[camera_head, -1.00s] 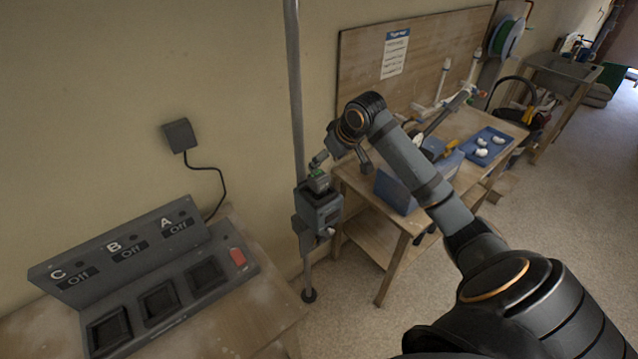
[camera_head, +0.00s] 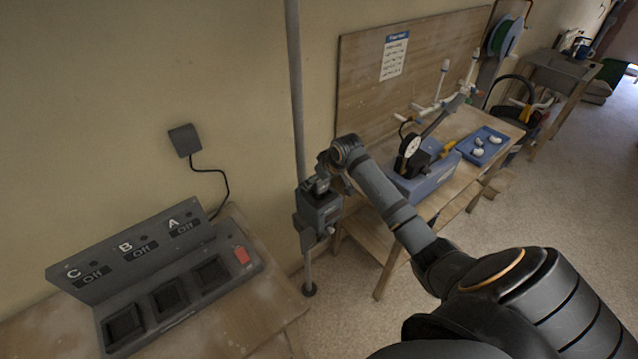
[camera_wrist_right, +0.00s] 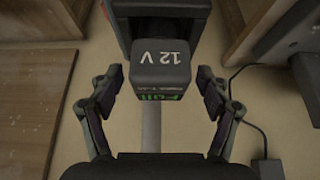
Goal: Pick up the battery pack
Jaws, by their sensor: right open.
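The battery pack (camera_wrist_right: 160,65) is a dark block marked "12 V" with a green "Full" label in the right wrist view. It sits at the grey device (camera_head: 320,213) clamped on the upright pole. In the head view my gripper mostly hides the pack. My right gripper (camera_wrist_right: 162,88) is open, with one finger on each side of the pack and a visible gap on both sides. In the head view the right gripper (camera_head: 317,186) is just above the device. My left gripper is not in view.
A charger (camera_head: 222,243) with three empty bays marked A, B, C, all "Off", stands on the left bench. The pole (camera_head: 298,100) rises by the wall. A wooden table (camera_head: 412,222) with a blue device (camera_head: 432,180) and blue tray (camera_head: 492,143) is close on the right.

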